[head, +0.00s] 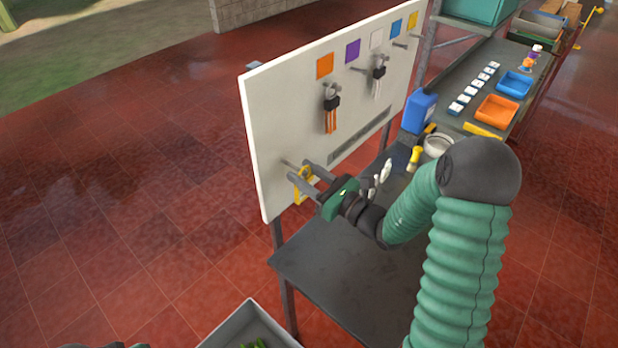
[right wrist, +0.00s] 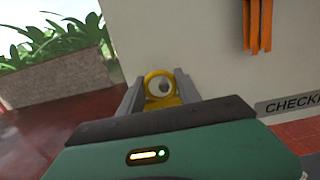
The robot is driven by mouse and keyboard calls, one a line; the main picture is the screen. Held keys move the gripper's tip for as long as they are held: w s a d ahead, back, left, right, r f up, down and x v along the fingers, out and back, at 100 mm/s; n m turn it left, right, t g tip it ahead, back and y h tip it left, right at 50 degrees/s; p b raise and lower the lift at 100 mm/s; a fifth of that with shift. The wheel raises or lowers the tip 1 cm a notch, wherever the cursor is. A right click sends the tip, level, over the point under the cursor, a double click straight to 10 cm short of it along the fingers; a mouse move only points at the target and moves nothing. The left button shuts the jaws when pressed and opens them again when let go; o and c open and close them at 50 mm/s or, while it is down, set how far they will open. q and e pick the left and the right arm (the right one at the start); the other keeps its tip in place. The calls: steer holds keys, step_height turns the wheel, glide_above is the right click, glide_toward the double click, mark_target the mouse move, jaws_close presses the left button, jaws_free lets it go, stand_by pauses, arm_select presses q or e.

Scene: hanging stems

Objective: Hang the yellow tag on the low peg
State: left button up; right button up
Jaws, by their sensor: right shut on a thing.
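The yellow tag (head: 303,187) is between the fingers of my right gripper (head: 299,172), in front of the white board's lower left part. Its ring shows between the fingertips in the right wrist view (right wrist: 150,87). The low peg (head: 287,163) sticks out of the board right beside the fingertips. A pale round shape shows inside the ring in the wrist view; I cannot tell whether the peg is through the hole.
The white board (head: 280,115) carries other pegs, with orange (head: 331,120) and white (head: 377,85) hanging tags below coloured squares. A dark bench (head: 345,265) stands beside it, holding a blue jug (head: 419,110) and trays. A grey bin (head: 240,325) is at the bottom.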

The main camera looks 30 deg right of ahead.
mark_target(291, 165)
steer(key=w, duration=0.2)
steer(key=shift+w+d+f, duration=0.3)
steer(key=shift+d+f, duration=0.05)
steer(key=shift+f, duration=0.05)
steer(key=shift+w+a+f+b, duration=0.2)
steer(key=shift+w+a+b, duration=0.2)
steer(key=shift+a, duration=0.15)
steer(key=shift+w+a, duration=0.15)
steer(key=shift+a, duration=0.35)
steer(key=shift+d+f, duration=0.15)
steer(key=shift+d, duration=0.4)
arm_select(q)
steer(key=shift+w+d+f, duration=0.2)
steer(key=shift+d+f, duration=0.15)
steer(key=shift+f, duration=0.3)
arm_select(e)
steer(key=o, duration=1.4)
steer(key=shift+w+a, duration=0.1)
steer(key=shift+a, duration=0.2)
arm_select(q)
steer(key=shift+a, duration=0.15)
arm_select(e)
steer(key=shift+d, duration=0.1)
